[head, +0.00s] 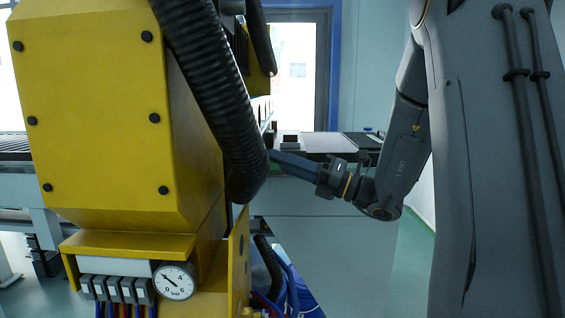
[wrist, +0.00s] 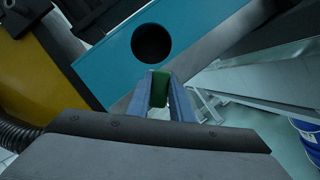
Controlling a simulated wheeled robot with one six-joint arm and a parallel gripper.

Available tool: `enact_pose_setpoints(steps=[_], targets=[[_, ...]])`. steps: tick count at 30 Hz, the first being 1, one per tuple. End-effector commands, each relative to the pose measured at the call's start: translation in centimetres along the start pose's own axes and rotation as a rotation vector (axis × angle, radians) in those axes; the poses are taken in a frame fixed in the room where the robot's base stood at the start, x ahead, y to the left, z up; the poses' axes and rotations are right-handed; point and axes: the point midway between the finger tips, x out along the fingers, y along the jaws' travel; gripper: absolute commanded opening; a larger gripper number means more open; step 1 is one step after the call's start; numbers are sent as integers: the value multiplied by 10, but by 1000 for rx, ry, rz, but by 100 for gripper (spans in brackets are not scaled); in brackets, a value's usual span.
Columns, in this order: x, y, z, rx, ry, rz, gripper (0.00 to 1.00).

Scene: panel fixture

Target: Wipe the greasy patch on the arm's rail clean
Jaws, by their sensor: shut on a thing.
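My gripper (wrist: 172,100) is shut on a small green thing, probably a pad or cloth (wrist: 160,88), held between its two blue-grey fingers. Just past the fingertips is a teal rail or panel (wrist: 105,70) running diagonally in the wrist view. A dark round spot (wrist: 152,43) lies on it, just above the green thing in the picture; I cannot tell whether it is the greasy patch or a hole. Contact between the green thing and the teal surface is unclear. In the head view my gripper (head: 284,160) reaches left, its tips beside or behind a black hose.
A big yellow housing (head: 95,120) with a thick black corrugated hose (head: 215,90) fills the head view's left. Below are a gauge (head: 174,281) and loose cables (head: 272,270). A blue drum (wrist: 308,135) stands at the wrist view's right.

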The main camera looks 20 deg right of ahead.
Motion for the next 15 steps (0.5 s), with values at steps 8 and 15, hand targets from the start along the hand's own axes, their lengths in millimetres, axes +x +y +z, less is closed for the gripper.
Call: enact_pose_setpoints(steps=[8, 15], targets=[[5, 0, -2, 0, 0, 0, 0], [9, 0, -4, 0, 0, 1, 0]])
